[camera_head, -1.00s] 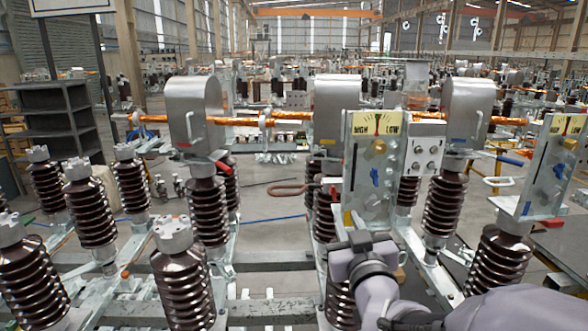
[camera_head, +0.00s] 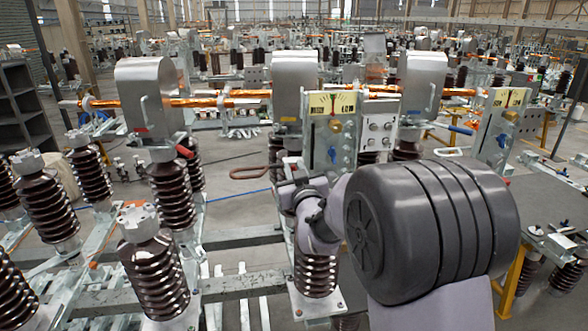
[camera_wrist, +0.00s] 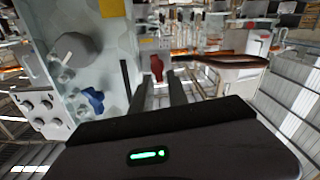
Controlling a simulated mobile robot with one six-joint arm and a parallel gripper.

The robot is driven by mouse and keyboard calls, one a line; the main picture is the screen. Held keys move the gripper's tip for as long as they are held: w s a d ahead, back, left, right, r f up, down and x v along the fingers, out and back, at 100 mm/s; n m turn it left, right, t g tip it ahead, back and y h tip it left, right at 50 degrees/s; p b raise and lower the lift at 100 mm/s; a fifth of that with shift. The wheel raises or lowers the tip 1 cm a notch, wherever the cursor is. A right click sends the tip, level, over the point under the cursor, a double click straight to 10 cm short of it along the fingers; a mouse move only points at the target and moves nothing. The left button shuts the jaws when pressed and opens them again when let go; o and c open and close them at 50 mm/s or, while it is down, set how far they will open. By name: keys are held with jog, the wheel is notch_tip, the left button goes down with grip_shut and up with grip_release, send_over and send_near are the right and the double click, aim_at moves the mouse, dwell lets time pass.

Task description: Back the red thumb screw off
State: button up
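The red thumb screw (camera_wrist: 157,68) shows in the wrist view at the edge of the pale metal panel (camera_wrist: 60,20). It appears between and beyond the two dark fingers of my gripper (camera_wrist: 149,74). The fingers stand apart, and a gap shows between them and the screw; I see no contact. In the head view my gripper (camera_head: 290,184) is low at the left side of the gauge panel (camera_head: 345,135).
A blue handle (camera_wrist: 93,100) and a grey knob (camera_wrist: 75,48) stick out from the panel near my gripper. A red-brown bent bar (camera_head: 250,172) juts out left of the panel. Ribbed brown insulators (camera_head: 153,270) stand close at the left.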

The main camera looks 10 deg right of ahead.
grip_shut()
jog(key=shift+f, duration=0.2)
